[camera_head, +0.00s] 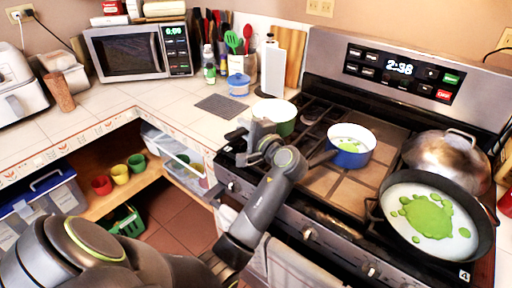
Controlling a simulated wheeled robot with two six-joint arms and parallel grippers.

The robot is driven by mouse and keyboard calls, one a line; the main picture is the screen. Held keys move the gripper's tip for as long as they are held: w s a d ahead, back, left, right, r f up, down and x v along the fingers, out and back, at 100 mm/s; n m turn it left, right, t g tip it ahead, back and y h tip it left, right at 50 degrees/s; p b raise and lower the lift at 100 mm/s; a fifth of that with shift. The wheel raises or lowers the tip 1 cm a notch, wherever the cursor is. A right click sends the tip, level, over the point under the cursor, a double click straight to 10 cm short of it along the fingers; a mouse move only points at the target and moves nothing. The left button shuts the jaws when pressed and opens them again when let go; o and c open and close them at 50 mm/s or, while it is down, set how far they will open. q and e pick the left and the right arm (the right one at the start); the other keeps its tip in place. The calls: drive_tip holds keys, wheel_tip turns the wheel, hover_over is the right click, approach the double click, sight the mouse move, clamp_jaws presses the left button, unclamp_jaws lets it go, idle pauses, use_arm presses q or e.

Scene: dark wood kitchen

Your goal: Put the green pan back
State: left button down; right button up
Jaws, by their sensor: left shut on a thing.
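The green pan (287,127), green outside and pale inside, is at the back left of the stove, near the counter edge. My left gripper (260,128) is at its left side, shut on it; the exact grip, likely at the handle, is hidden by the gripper. The pan looks upright. I cannot tell whether its base touches the stove. My left arm comes in from the lower left and reaches across the stove's front left. My right gripper is not in view.
A blue pot (350,157) with green contents stands on the stove. A large dark pan (482,226) with a green splash is at the front right, beside a metal domed lid (447,158). A blue-and-white jar (238,86) and dark mat (221,106) are on the counter.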

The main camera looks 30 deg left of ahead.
use_arm(q)
wheel_tip(320, 180, down, 6)
drive_tip(key=shift+f, duration=0.35)
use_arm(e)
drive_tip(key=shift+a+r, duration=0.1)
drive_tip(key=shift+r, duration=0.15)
use_arm(q)
drive_tip(key=shift+f, duration=0.45)
drive_tip(key=c, duration=1.5)
unclamp_jaws()
drive_tip(key=shift+o, duration=0.5)
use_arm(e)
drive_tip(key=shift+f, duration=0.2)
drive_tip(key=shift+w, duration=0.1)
